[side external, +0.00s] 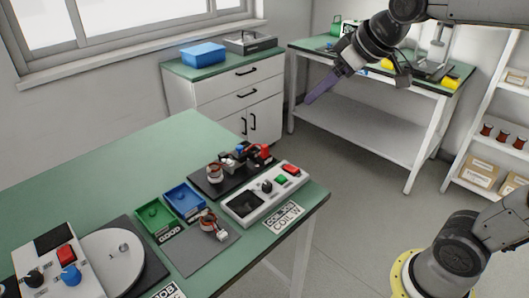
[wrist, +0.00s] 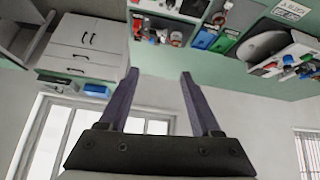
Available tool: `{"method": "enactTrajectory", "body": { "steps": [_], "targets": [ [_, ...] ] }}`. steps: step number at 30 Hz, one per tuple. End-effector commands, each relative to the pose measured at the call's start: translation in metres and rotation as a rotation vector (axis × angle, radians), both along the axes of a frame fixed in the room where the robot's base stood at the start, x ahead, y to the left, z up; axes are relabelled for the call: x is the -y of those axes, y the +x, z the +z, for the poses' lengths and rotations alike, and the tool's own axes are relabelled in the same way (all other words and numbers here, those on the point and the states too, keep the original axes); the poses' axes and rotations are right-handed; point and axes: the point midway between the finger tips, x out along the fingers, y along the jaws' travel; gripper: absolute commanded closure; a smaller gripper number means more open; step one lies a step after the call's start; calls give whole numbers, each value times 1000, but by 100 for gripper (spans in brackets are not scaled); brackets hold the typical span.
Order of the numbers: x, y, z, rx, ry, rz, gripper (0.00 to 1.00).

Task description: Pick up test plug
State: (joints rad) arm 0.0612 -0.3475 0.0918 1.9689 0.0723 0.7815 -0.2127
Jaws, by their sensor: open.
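My gripper (side external: 311,100) is raised in the air at the upper middle of the side view, well away from the items on the green table. In the wrist view its two purple fingers (wrist: 160,74) stand apart with nothing between them. I cannot single out the test plug for certain. A dark board (side external: 207,184) at the table's far right carries small red, blue and dark parts and a copper-wound stator (side external: 214,173). A light tester box (side external: 249,206) with red and green buttons stands in front of it. Another wound stator (side external: 210,222) sits on a grey mat (side external: 188,262).
A green tray (side external: 155,217) and a blue tray (side external: 184,198) stand beside the mat. A round turntable (side external: 108,262) and a control box (side external: 42,268) are at the near left. The table's back left (side external: 100,160) is clear. A workbench (side external: 350,115) stands behind my gripper.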

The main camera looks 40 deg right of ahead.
Motion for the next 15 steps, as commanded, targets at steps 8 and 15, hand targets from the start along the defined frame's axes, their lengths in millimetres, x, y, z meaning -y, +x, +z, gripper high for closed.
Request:
{"method": "enactTrajectory", "body": {
  "steps": [8,15],
  "targets": [
    [37,129,-40,-65,2,-28,35],
    [73,194,-120,-167,25,-74,35]
  ]
}}
